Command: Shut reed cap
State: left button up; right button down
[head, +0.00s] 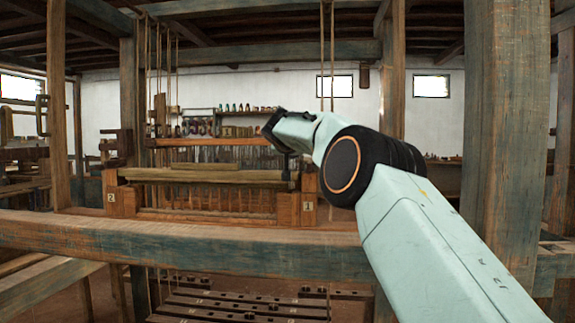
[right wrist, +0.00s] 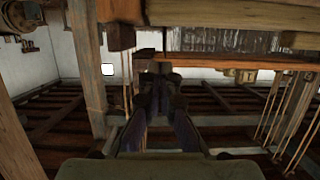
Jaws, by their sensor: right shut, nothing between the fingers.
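The loom's batten stands in the middle of the head view. A reddish bar, which looks like the reed cap (head: 208,142), runs above the dark reed (head: 215,155). A thick pale beam (head: 200,176) lies in front and lower. My right gripper (head: 291,178) hangs down near the right end of these bars, small and dark. In the right wrist view, which appears upside down, its closed fingers (right wrist: 160,72) overlap the reddish bar (right wrist: 220,61), with the reed (right wrist: 225,40) beside it. I cannot tell whether they touch. My left gripper is out of view.
Wooden blocks marked 2 (head: 121,200) and 1 (head: 308,208) flank the batten. A wide front beam (head: 200,243) crosses below. A thick post (head: 500,130) stands at right, close to my arm. Cords (head: 327,60) hang overhead. Treadles (head: 235,305) lie below.

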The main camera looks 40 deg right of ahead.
pick_arm(q)
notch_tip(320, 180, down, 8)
jog(key=b, duration=0.7)
pick_arm(e)
jog(key=s+a+f, duration=0.3)
jog(key=s+a, duration=0.3)
jog(key=a, duration=0.1)
jog(key=shift+f, duration=0.3)
